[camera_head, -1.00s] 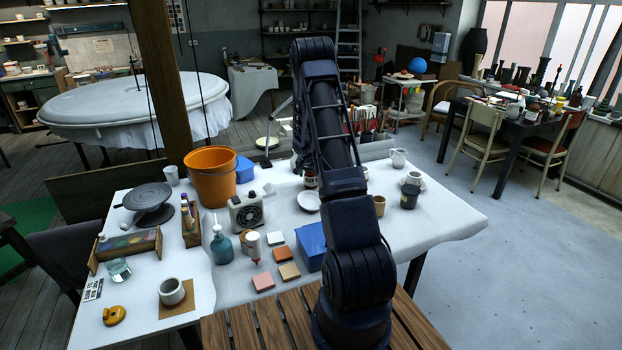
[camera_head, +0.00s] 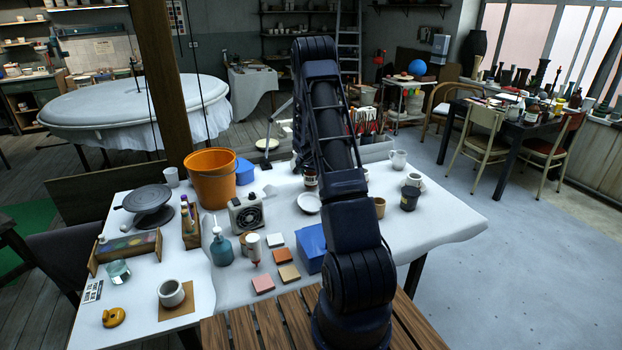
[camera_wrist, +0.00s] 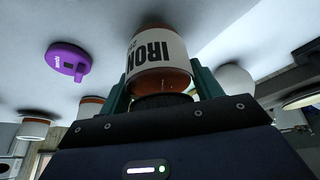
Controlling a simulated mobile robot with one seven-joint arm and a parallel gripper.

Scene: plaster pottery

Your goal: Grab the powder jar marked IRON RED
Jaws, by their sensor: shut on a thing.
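The jar with a white label reading IRON (camera_wrist: 158,55) and a brown-red body is in the wrist view; the rest of the label is out of sight. My gripper (camera_wrist: 163,80) is shut on it, with a green finger on either side. My gripper is mostly hidden there behind my arm. I cannot tell whether the jar still touches the table.
A purple object (camera_wrist: 67,62) and a rounded white thing (camera_wrist: 232,80) are near my gripper.

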